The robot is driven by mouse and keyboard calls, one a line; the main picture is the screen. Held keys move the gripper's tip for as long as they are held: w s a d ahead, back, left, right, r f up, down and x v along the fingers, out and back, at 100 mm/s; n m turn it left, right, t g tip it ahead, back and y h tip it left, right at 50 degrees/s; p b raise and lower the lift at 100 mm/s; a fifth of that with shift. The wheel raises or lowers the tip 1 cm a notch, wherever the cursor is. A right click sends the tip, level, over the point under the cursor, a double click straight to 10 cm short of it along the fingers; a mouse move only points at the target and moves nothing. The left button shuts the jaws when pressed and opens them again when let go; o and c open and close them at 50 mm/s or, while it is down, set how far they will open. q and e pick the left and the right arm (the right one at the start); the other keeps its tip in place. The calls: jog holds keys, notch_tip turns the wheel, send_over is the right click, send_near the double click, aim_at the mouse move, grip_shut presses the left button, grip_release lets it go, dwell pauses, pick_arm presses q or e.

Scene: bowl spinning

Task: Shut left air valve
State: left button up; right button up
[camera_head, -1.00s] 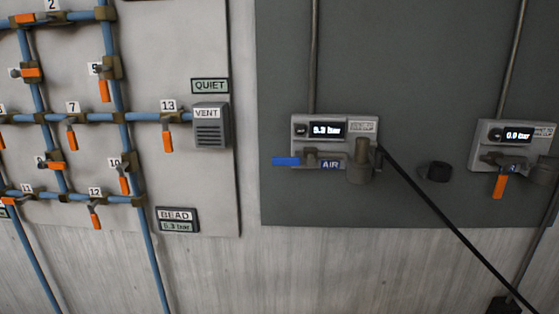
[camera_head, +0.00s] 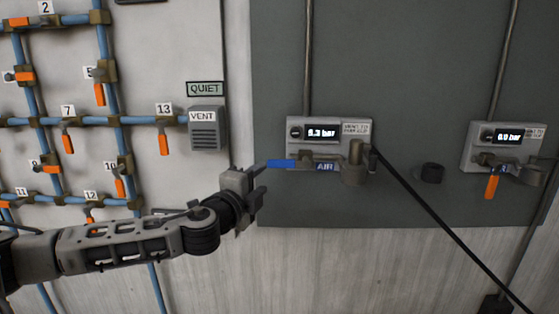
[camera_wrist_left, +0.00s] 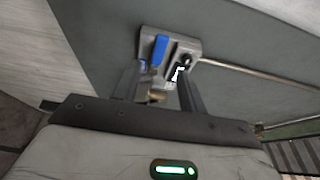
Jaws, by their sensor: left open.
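The left air valve is a grey unit (camera_head: 361,145) with a lit display and an AIR label, on the dark panel. Its blue lever (camera_head: 281,163) points left, lying horizontal. My left gripper (camera_head: 262,180) is open and empty, just left of and slightly below the lever's free end. In the left wrist view, the blue lever (camera_wrist_left: 159,50) and the unit show ahead of the open fingers (camera_wrist_left: 157,85); the lever lies beyond the fingertips. Whether a finger touches the lever I cannot tell. My right gripper is not in view.
A similar unit (camera_head: 482,140) with an orange lever (camera_head: 492,187) hangs at the right. A black hose (camera_head: 430,207) slants down from the left unit, past a black knob (camera_head: 432,173). Blue pipes with orange-handled valves and a VENT box (camera_head: 207,134) fill the left wall.

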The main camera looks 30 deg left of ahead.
aim_at(279, 165)
pick_arm(q)
jog(key=w, duration=0.3)
jog(key=w+a+p, duration=0.1)
jog(key=w, duration=0.7)
jog(key=shift+a+p, duration=0.3)
jog(key=shift+p, duration=0.1)
grip_shut()
